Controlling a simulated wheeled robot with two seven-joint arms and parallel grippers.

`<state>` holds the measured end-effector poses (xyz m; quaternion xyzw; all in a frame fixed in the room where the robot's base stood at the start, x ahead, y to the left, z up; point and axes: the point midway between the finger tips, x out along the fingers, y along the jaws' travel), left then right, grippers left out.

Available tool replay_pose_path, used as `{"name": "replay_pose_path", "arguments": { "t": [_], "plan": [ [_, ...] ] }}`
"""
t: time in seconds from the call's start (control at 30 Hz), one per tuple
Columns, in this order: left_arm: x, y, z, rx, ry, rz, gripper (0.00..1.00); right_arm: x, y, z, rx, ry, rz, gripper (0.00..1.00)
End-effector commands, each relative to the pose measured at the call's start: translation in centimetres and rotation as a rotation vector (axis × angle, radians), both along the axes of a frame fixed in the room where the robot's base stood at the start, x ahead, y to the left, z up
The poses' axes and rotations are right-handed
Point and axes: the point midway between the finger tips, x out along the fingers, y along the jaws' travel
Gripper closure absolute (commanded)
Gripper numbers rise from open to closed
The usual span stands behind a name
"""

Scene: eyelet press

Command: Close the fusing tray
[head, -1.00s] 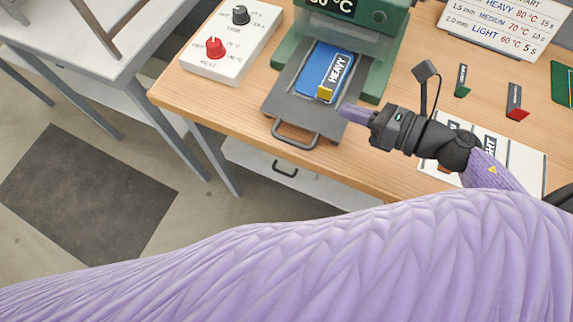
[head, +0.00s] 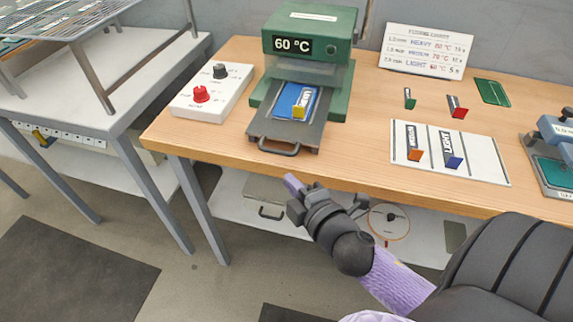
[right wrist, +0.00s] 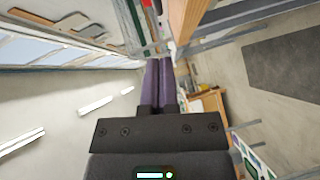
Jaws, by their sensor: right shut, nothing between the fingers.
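The green press (head: 308,45) stands at the back of the wooden bench and its display reads 60 °C. Its grey fusing tray (head: 262,127) sticks out at the front, with a handle (head: 279,148) at its near edge. My right gripper (head: 293,184), with purple fingers, is shut and empty. It is in front of the bench edge, apart from the tray handle. The fingers also show closed together in the right wrist view (right wrist: 158,82). My left gripper is not in view.
A white control box (head: 212,95) with red and black knobs stands left of the press. A white board (head: 450,152) with tagged pieces lies to the right, with a chart (head: 427,50) behind. The bench's front edge (head: 330,178) lies near my right gripper.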

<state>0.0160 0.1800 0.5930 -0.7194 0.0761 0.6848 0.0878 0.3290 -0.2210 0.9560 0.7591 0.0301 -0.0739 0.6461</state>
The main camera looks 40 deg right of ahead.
Motion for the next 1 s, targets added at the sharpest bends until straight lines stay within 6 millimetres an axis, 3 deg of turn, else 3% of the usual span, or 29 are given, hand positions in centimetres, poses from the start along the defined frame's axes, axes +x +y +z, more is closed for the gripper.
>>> {"name": "replay_pose_path", "arguments": {
  "t": [0.13, 0.3, 0.83, 1.0],
  "plan": [
    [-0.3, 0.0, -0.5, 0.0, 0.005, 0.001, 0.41, 3.2, -0.2, -0.5, -0.005, -0.004, 0.001, 1.0],
    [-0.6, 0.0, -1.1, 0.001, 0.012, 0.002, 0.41, 5.0, -2.1, -1.3, -0.006, 0.0, 0.001, 1.0],
    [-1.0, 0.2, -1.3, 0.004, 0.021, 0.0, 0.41, 6.0, -3.2, -1.4, -0.005, 0.0, 0.003, 1.0],
    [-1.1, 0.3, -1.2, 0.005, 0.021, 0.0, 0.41, 8.0, -5.5, -1.3, -0.008, -0.001, 0.001, 1.0]
  ]
}}
